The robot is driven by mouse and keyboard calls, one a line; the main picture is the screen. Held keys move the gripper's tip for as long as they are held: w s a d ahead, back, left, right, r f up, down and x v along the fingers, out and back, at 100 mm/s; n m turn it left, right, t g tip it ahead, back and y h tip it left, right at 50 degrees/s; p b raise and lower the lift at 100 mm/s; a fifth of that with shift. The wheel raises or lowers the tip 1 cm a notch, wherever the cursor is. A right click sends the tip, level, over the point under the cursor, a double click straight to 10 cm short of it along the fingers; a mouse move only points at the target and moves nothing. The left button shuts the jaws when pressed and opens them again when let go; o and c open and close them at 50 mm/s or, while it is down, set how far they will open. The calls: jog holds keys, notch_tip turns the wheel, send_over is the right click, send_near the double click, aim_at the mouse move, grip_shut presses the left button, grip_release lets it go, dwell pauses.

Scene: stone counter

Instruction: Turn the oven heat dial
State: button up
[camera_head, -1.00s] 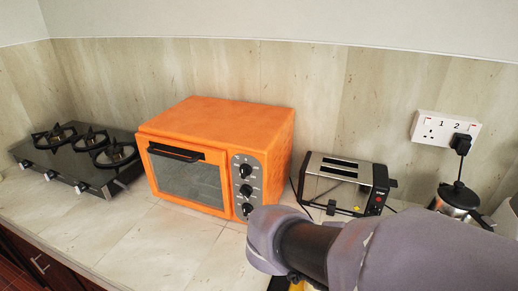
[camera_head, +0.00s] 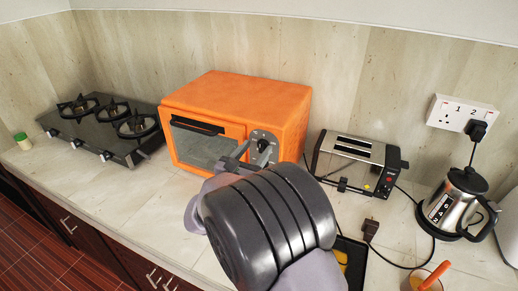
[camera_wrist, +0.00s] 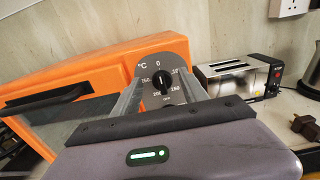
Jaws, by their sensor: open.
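The orange oven (camera_head: 245,98) stands on the counter against the wall. Its top black dial (camera_head: 262,146), on the grey control panel, also shows in the wrist view (camera_wrist: 162,82) with a °C mark and numbers around it. My gripper (camera_head: 247,152) is open in front of the panel. In the wrist view its two fingers (camera_wrist: 160,92) reach toward the panel, one on each side of the dial, with gaps to it. I cannot tell whether the tips touch the panel. The lower dials are hidden behind my wrist in the head view.
A silver toaster (camera_head: 352,163) stands close to the oven's right, with a loose plug (camera_head: 371,228) in front. A kettle (camera_head: 462,205) is further right, below a wall socket (camera_head: 462,113). A gas hob (camera_head: 105,125) is at the left. The counter in front of the oven is clear.

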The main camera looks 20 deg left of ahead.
aim_at(262, 147)
jog(key=shift+w+d, duration=0.1)
jog(key=shift+w, duration=1.1)
jog(key=shift+c, duration=0.4)
grip_shut()
jog(key=shift+f+m+b, duration=0.1)
jog(key=shift+m+b, duration=0.2)
jog(key=shift+b, duration=0.2)
